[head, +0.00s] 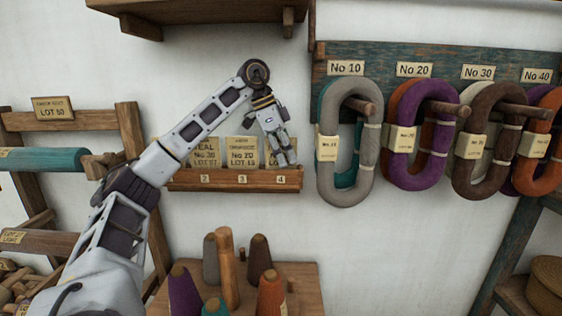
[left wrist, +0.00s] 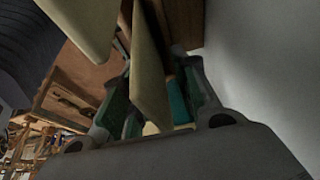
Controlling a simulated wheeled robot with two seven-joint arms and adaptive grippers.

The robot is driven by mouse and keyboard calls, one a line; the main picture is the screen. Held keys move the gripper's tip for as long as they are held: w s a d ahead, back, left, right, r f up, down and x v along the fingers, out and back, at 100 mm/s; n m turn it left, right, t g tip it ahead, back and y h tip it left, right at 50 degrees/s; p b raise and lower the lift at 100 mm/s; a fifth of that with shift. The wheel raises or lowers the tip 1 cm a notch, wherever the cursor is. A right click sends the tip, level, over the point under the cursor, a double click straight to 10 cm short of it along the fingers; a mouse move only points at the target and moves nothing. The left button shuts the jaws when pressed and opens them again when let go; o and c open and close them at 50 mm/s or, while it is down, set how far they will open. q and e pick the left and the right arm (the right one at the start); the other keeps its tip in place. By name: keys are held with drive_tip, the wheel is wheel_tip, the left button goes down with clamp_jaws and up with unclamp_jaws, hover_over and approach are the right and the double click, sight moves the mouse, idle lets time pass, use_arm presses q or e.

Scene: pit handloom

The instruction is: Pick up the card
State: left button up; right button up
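A wooden card rack (head: 235,184) on the wall holds upright tan cards above labels 2, 3 and 4. Contact cannot be told. My right gripper is not in view.
Yarn skeins (head: 347,150) hang on pegs to the right of the rack. A wooden stand (head: 305,275) with several cones is below. A wooden shelf (head: 205,12) is above. A frame with a teal roll (head: 45,160) stands at left. Bare wall surrounds the rack.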

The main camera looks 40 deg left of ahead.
use_arm(q)
drive_tip(key=shift+f, duration=0.1)
idle(0.4)
clamp_jaws()
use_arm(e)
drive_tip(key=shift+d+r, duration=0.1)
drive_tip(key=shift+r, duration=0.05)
